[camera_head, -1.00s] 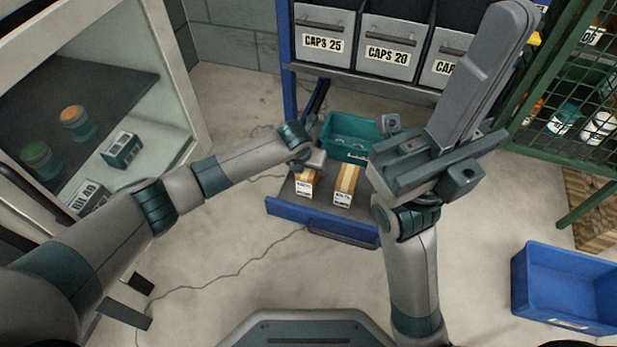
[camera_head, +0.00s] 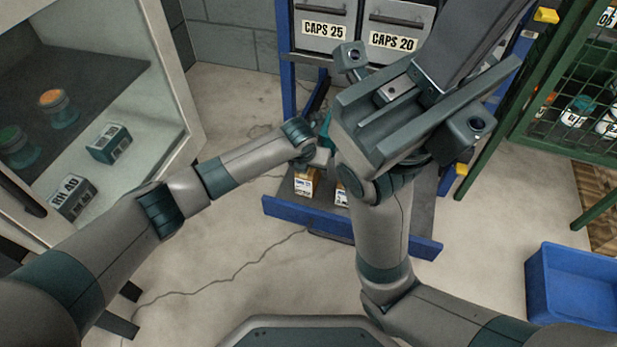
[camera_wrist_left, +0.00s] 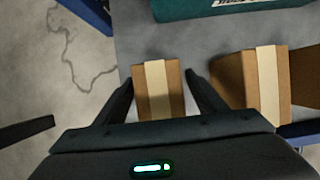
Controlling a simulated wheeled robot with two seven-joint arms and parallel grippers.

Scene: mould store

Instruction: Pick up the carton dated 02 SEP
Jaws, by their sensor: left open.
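Two small cartons stand in a pulled-out drawer. The left carton (camera_head: 305,183) and the right carton (camera_head: 341,194) have white labels too small to read, so I cannot tell which is dated 02 SEP. In the left wrist view the left carton (camera_wrist_left: 158,90), brown with a pale tape strip, lies between the fingers of my left gripper (camera_wrist_left: 159,80). That gripper is open, with a gap visible on each side of the carton. The right carton (camera_wrist_left: 262,85) is just outside the right finger. My right gripper is raised in front of the shelf; its fingertips are not clear.
The blue-fronted drawer (camera_head: 290,213) also holds a teal bin (camera_wrist_left: 225,8), mostly hidden by my right arm in the head view. Grey CAPS bins (camera_head: 390,40) sit above. A blue crate (camera_head: 575,290) is at right, an open cabinet (camera_head: 165,100) at left.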

